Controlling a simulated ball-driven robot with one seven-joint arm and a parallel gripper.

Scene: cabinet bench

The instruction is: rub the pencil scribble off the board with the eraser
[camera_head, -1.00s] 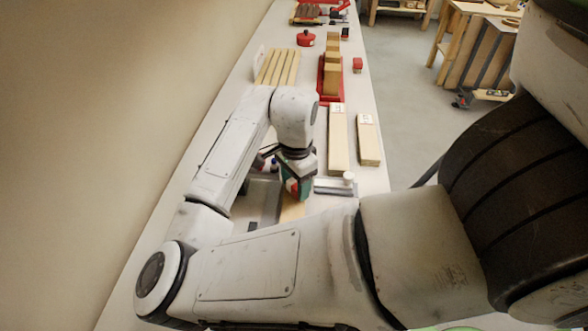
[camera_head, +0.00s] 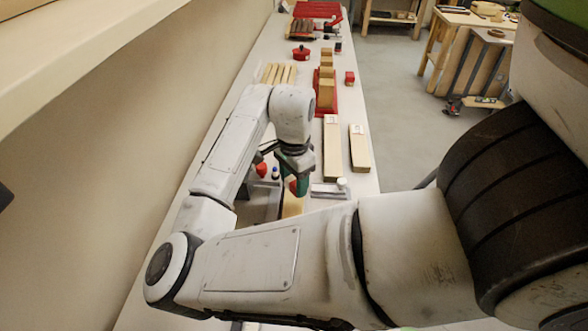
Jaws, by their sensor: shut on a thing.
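My gripper (camera_head: 297,182) is low over the bench, beyond my forearm. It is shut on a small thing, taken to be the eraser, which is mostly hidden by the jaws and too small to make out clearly. A light wooden board (camera_head: 292,206) lies just below the gripper, partly covered by my arm. The pencil scribble cannot be made out. I cannot tell whether the held eraser touches the board.
A flat grey tool (camera_head: 328,190) lies to the right. Wooden planks (camera_head: 332,150), a red tray of blocks (camera_head: 322,107) and slats stand farther along the bench.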

